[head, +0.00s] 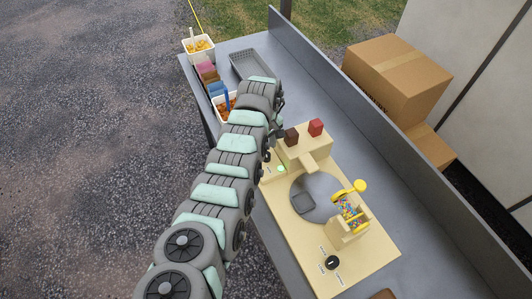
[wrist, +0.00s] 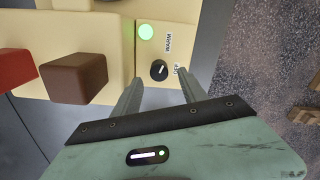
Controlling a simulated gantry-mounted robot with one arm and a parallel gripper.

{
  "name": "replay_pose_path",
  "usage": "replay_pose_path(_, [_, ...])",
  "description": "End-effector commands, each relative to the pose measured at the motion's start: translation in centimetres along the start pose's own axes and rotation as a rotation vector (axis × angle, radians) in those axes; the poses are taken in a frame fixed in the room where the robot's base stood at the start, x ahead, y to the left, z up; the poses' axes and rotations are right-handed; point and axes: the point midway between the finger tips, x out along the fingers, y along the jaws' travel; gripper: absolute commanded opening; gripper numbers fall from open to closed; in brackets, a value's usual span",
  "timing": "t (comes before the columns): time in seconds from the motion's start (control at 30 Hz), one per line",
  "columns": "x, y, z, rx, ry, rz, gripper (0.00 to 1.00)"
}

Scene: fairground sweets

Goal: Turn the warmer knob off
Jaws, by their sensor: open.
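The warmer knob (wrist: 159,70) is a small round black dial on the cream panel in the wrist view. Its light pointer mark seems to lean towards the "Warm" label (wrist: 168,43). A second small label, apparently "Off" (wrist: 177,71), is to its right. A green light (wrist: 146,31) glows above the knob; it also shows in the head view (head: 281,169). My gripper (wrist: 161,78) is open, with one finger on each side of the knob in the picture. I cannot tell whether the fingers touch it. In the head view my arm hides the knob.
A brown block (wrist: 74,79) and a red block (wrist: 14,69) stand left of my gripper. The cream machine (head: 300,243) carries a grey disc (head: 317,190), a yellow-handled candy dispenser (head: 350,212) and another black knob (head: 332,262). A grey tray (head: 250,66) lies beyond my arm.

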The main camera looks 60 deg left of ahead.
Motion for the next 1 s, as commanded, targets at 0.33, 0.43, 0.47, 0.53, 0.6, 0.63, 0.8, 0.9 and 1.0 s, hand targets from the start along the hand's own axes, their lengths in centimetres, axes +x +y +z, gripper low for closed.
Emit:
replay_pose_path(0.33, [3.7,0.0,0.0,0.002,0.001,-0.001,0.5])
replay_pose_path(0.43, [4.2,0.0,0.0,0.001,0.001,0.001,0.5])
replay_pose_path(0.47, [4.2,0.1,0.0,0.0,0.002,0.002,0.5])
replay_pose_path(0.53, [4.3,0.1,-0.1,-0.001,0.002,0.003,0.5])
replay_pose_path(0.6, [4.4,0.0,-0.1,-0.001,0.002,0.003,0.5])
replay_pose_path(0.63, [4.4,0.0,-0.1,-0.001,0.002,0.003,0.5])
replay_pose_path(0.8, [4.3,0.0,-0.1,-0.001,0.002,0.003,0.5])
replay_pose_path(0.9, [4.3,0.0,-0.1,-0.001,0.002,0.003,0.42])
replay_pose_path(1.0, [4.3,0.0,-0.1,-0.001,0.002,0.003,0.34])
